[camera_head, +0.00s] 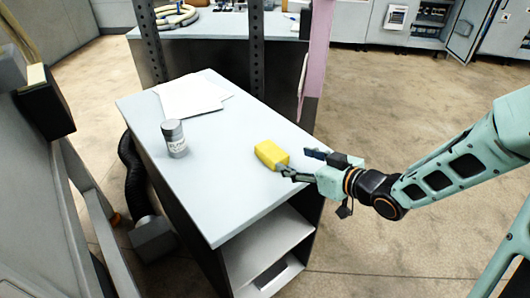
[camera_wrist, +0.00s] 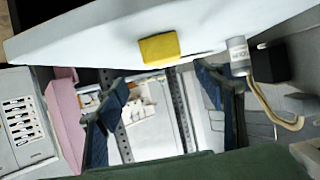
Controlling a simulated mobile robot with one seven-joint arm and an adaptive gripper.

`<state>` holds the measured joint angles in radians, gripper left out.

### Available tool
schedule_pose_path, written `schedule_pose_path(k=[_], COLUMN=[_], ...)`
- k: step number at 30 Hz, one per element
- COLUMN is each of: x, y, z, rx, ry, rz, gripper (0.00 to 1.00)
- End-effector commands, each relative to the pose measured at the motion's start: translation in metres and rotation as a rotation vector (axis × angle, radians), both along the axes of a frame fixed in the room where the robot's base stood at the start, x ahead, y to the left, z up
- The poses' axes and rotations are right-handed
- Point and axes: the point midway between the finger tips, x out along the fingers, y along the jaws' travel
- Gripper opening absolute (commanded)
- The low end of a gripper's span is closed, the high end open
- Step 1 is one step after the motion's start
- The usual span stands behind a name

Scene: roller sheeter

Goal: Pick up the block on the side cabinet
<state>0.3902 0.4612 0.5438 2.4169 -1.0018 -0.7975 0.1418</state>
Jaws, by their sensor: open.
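A yellow block (camera_head: 271,154) lies on the light top of the side cabinet (camera_head: 222,190), near its right edge. My gripper (camera_head: 296,163) comes in from the right, with its fingers just beside the block; the head view does not show clearly whether they touch it. In the wrist view the block (camera_wrist: 159,48) sits on the cabinet top (camera_wrist: 90,45), beyond and above the gap between the fingers. My gripper (camera_wrist: 165,85) is open there, its two dark fingers spread wide with nothing between them.
A grey labelled canister (camera_head: 174,138) stands on the left of the cabinet top, and white papers (camera_head: 190,96) lie at its back. Dark perforated posts (camera_head: 257,50) and a pink post (camera_head: 318,50) rise behind. Open floor (camera_head: 400,110) lies to the right.

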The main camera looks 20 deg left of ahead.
Motion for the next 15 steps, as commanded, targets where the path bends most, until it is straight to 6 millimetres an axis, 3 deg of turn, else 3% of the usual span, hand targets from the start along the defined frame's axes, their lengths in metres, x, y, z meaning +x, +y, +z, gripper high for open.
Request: schedule_pose_path(k=[9, 15], x=[0.019, 0.027], y=[0.038, 0.05], z=[-0.017, -0.022], rx=[0.01, 0.009], ry=[0.003, 0.003], rz=[0.009, 0.006], gripper=[0.62, 0.62])
